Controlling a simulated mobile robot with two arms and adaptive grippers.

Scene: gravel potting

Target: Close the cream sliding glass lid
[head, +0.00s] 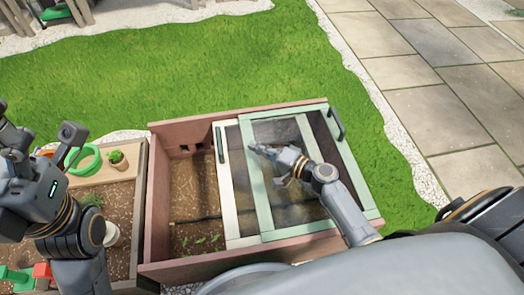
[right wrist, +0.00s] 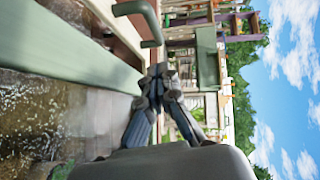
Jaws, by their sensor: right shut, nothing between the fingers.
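The cream sliding glass lid (head: 229,205) lies on the brown wooden cold frame (head: 158,210), with a dark handle on its left bar. The green-framed glass lid (head: 254,185) overlaps it and hides much of its right part. The left part of the cold frame is uncovered. My right gripper (head: 262,150) is shut and empty, over the glass just right of the green lid's left bar. Its fingers also show in the right wrist view (right wrist: 157,82), beside a green bar (right wrist: 80,45). My left gripper (head: 14,140) is at the left edge, its fingers unclear.
The green lid has a dark handle (head: 336,124) at its right. Soil (head: 196,190), a dark hose and small seedlings show in the open part. At left, a planter holds a small potted cactus (head: 117,160) and a green ring (head: 82,158). Lawn (head: 190,70) lies beyond.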

